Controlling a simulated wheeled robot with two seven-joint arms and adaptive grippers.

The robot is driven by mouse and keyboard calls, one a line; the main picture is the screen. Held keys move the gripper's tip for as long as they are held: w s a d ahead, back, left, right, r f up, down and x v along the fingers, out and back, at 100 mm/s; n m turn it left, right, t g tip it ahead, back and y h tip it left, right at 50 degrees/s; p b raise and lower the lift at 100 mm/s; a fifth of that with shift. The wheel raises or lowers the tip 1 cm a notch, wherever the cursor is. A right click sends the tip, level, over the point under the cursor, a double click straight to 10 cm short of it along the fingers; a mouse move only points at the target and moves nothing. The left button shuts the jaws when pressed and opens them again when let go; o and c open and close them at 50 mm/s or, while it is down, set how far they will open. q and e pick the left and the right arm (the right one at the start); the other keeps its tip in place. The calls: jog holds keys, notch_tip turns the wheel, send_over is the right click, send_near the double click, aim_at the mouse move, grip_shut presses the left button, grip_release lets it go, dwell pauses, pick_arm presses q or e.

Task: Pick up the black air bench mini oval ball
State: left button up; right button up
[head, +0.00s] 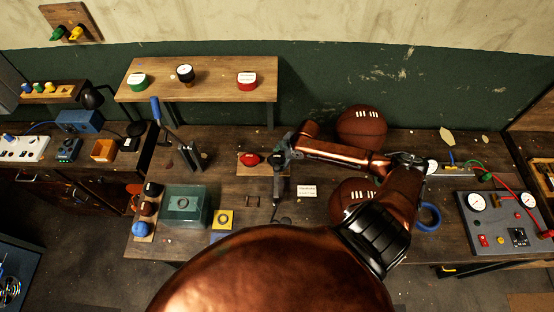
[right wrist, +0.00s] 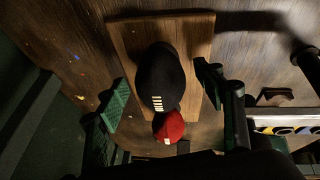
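The black oval ball (right wrist: 160,78) with white stripes lies on a wooden board (right wrist: 125,40) in the right wrist view. A red ball (right wrist: 168,127) with a white mark lies right beside it and also shows on the board in the head view (head: 248,159). My right gripper (right wrist: 163,98) is open, with its green-padded fingers on either side of the black ball and gaps between. In the head view my right gripper (head: 282,165) is over the right part of the board, and I cannot make out the black ball there. My left gripper is not in view.
Two brown leather balls with white laces, one at the back (head: 361,127) and one nearer (head: 352,198), lie beside my right arm. A raised shelf (head: 200,75) stands behind. A green box (head: 187,204) and a blue-handled lever (head: 172,130) are to the left, a gauge panel (head: 505,222) to the right.

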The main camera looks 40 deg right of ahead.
jog(key=c, duration=1.2)
